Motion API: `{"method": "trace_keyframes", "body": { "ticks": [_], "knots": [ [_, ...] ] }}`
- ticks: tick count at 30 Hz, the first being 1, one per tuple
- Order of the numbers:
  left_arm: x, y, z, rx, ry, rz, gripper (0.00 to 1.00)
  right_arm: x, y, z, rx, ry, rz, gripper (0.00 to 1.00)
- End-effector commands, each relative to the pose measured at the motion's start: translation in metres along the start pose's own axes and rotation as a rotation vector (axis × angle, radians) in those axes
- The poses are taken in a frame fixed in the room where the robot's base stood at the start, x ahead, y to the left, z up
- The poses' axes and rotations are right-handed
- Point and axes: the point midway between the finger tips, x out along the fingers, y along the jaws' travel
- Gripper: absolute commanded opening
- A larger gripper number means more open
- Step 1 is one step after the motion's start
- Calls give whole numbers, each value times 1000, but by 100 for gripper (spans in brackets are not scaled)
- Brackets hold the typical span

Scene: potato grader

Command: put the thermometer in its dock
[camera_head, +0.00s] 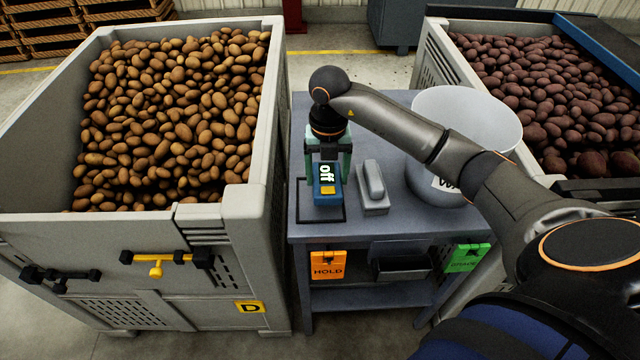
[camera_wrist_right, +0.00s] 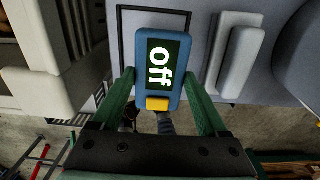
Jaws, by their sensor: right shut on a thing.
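A blue handheld unit (camera_head: 327,185) with a dark screen reading "off" and a yellow button appears to be the thermometer. My right gripper (camera_head: 328,164) is shut on it, with a green finger on each side; the wrist view shows the same blue unit (camera_wrist_right: 158,62) between the fingers (camera_wrist_right: 163,85). It is over a black outlined rectangle (camera_head: 322,221) on the grey table; I cannot tell if it touches the table. Just right of it is a grey base with a rounded grey block on it (camera_head: 375,182), also in the wrist view (camera_wrist_right: 238,60); which part is the dock is unclear. My left gripper is not in view.
A crate of brown potatoes (camera_head: 240,205) stands on the left, one of reddish potatoes (camera_head: 432,65) on the right. Orange HOLD (camera_head: 328,265) and green (camera_head: 467,258) tags hang at the table front.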

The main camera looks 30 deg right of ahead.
Motion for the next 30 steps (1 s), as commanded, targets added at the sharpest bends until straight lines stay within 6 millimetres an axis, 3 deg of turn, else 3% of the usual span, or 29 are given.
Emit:
{"method": "trace_keyframes", "body": {
  "ticks": [9,15,26,27,30],
  "knots": [
    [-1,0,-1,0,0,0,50,21,16,8,0,0,1,14],
    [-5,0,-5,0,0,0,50,48,15,8,0,2,-1,14],
    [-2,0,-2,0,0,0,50,54,15,9,-1,-2,1,14],
    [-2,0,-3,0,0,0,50,54,15,9,0,-1,0,79],
    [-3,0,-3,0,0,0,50,54,15,8,0,-1,0,90]
  ]
}}
